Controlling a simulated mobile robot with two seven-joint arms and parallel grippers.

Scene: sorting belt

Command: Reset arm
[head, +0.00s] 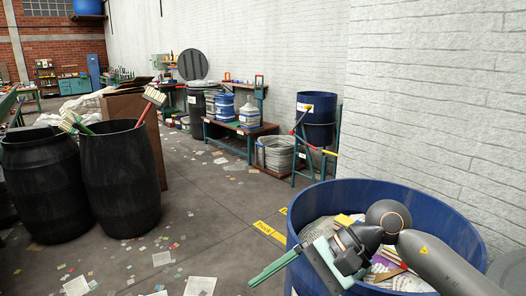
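My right arm comes in from the right edge, over a large blue barrel (455,213). Its gripper (264,272) points left past the barrel's near left rim. Its two green fingers lie close together, with nothing seen between them. The barrel holds papers and wrappers (320,232), partly hidden by my arm. My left gripper is not in view.
Two black barrels (120,185) stand at the left, with brushes sticking out. Papers (200,286) litter the grey floor. A blue drum on a stand (316,130) and a bench with buckets (240,128) line the white wall. The middle floor is mostly free.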

